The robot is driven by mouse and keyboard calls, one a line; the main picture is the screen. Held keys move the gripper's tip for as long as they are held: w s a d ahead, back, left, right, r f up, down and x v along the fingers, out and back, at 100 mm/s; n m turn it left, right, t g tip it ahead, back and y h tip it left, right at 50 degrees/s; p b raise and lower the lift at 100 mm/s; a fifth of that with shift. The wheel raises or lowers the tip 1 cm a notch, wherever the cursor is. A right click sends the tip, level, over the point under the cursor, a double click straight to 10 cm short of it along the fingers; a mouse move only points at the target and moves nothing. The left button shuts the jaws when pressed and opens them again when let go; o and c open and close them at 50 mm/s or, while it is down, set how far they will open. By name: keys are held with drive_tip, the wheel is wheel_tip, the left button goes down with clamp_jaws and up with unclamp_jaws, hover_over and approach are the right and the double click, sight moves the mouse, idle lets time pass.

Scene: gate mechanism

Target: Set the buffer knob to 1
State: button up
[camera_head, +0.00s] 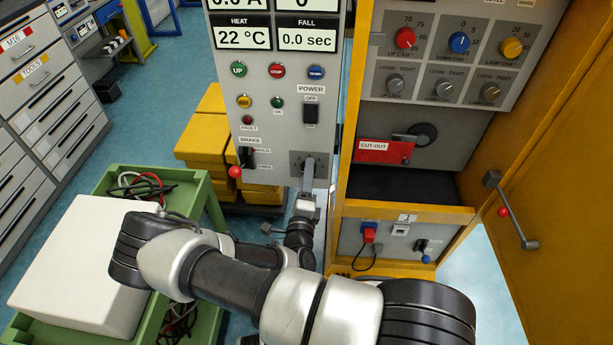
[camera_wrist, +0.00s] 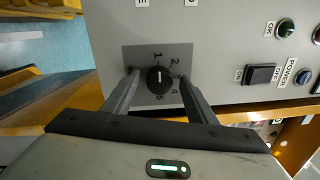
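The round black knob (camera_wrist: 160,79) sits on a grey dial plate (camera_wrist: 133,57) with numbers around it, on the pale control panel. A small white mark on the knob points up in the wrist view, roughly towards the 1; its exact setting is too small to tell. My gripper (camera_wrist: 160,74) is open, with one finger on each side of the knob and a visible gap on both sides. In the head view my gripper (camera_head: 308,172) is at the lower right of the panel, in front of the dial plate (camera_head: 297,158), and hides the knob.
A black power switch (camera_wrist: 260,74) is right of the dial in the wrist view. In the head view the red-tipped brake lever (camera_head: 236,171) is left of my gripper. The yellow cabinet (camera_head: 405,213) stands close on the right. A green cart (camera_head: 106,182) with a white box (camera_head: 82,262) is left.

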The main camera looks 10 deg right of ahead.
drive_tip(key=v, duration=1.7)
drive_tip(key=shift+s+b, duration=0.2)
drive_tip(key=shift+b, duration=0.25)
idle(1.4)
